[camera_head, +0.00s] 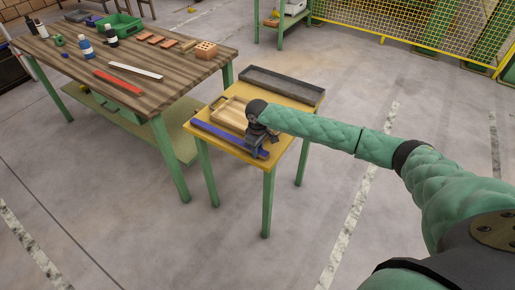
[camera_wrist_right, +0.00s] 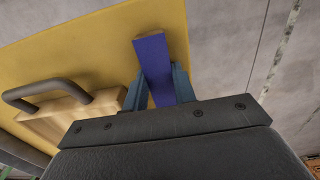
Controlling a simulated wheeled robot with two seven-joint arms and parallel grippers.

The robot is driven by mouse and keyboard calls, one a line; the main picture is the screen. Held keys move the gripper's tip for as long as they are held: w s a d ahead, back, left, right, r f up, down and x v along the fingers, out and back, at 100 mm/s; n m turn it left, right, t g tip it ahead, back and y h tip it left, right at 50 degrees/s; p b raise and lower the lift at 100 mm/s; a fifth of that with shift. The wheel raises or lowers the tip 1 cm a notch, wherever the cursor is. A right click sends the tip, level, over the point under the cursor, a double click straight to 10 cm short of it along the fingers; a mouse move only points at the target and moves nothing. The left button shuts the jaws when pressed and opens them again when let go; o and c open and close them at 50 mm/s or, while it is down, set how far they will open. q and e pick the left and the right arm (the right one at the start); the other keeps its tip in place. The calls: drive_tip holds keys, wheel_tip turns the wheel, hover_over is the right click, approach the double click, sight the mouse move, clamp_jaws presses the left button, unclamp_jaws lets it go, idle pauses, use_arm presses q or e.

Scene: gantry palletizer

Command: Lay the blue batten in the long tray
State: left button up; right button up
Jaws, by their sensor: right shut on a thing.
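The blue batten (camera_head: 222,134) lies along the near left edge of the small yellow table, or just above it; I cannot tell whether it touches the top. My right gripper (camera_head: 258,149) is shut on the batten near its right end. In the right wrist view the blue batten (camera_wrist_right: 153,62) stands between the two fingers of my right gripper (camera_wrist_right: 160,88). The long tray (camera_head: 294,92), dark grey and shallow, is at the table's far side and looks empty. My left gripper is not in view.
A wooden board with a handle (camera_head: 234,106) lies on the yellow table (camera_head: 204,113) between batten and tray; its dark handle (camera_wrist_right: 48,92) shows in the right wrist view. A wooden workbench (camera_head: 125,70) with bottles, battens and bricks stands at the left. Open floor lies right of the table.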

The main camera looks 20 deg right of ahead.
drive_tip(key=o, duration=1.1)
drive_tip(key=shift+f, duration=0.1)
drive_tip(key=shift+c, duration=0.2)
